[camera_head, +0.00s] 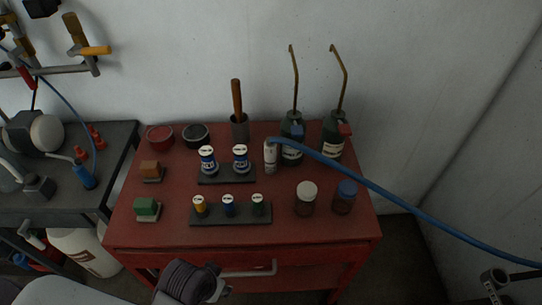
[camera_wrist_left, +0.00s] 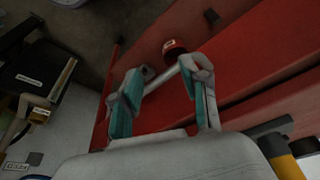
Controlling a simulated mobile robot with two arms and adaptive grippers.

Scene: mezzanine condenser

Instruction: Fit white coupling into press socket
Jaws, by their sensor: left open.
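I cannot pick out a white coupling or a press socket with certainty. A pale upright cylinder (camera_head: 270,157) stands on the red cabinet top, at the end of a blue hose (camera_head: 420,212). Two white-capped blue-and-white spools (camera_head: 207,160) stand in a dark rack (camera_head: 227,180) beside it. My left gripper shows in the left wrist view (camera_wrist_left: 163,92) with its teal-padded fingers apart. A pale bar, apparently the drawer handle (camera_head: 250,272), crosses near the fingers; I cannot tell whether they touch it. In the head view my left arm covers part of the drawer front.
The red cabinet (camera_head: 150,232) holds a front rack (camera_head: 235,221) of small cylinders, two jars (camera_head: 306,205), oil cans (camera_head: 332,143) and small blocks (camera_head: 146,208). A grey bench (camera_head: 95,200) stands left. The blue hose sweeps over the right side. The cabinet's front strip is clear.

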